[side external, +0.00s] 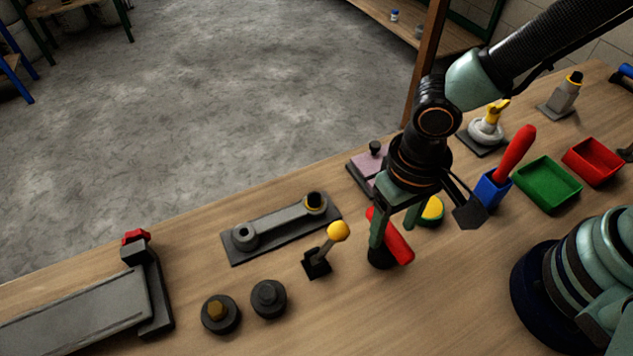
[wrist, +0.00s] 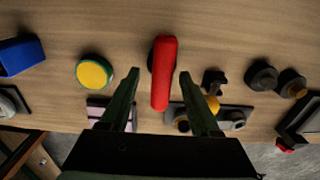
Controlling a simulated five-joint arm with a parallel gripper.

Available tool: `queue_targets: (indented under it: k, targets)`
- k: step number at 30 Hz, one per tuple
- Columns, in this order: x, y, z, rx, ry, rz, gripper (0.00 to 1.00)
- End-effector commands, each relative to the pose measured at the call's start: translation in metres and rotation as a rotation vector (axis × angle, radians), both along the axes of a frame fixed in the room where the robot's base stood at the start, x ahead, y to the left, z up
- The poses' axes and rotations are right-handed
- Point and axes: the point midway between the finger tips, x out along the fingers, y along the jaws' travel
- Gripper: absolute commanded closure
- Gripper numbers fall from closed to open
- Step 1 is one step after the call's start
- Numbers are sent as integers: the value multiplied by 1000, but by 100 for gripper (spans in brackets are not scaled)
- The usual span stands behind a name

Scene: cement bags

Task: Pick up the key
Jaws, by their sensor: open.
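The only key-like thing I make out is a red bar-shaped handle (side external: 399,243) on a round black base (side external: 383,259); no teeth or shaft show. In the wrist view the red handle (wrist: 164,75) stands upright in the picture, its top end over the dark base. My gripper (side external: 394,237) is open around it, with one finger on each side. In the wrist view my gripper (wrist: 160,75) has bare gaps between both fingers and the handle. I cannot tell how far the fingertips are above the table.
A yellow-topped green button (side external: 432,209) sits close by on the right. A yellow-knobbed lever (side external: 338,232) and a grey link on a dark plate (side external: 275,226) lie left. A blue holder (side external: 493,189), green tray (side external: 547,183) and red tray (side external: 592,162) stand right.

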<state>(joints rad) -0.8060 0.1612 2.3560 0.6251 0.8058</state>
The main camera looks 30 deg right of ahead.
Motion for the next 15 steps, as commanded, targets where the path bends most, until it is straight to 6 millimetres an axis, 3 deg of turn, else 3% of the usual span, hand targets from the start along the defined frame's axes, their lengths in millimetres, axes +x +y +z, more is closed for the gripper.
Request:
queue_targets:
  k: [6,15]
  targets:
    - [0,2,-26,-3,3,0,37]
    - [0,3,-33,1,-1,0,37]
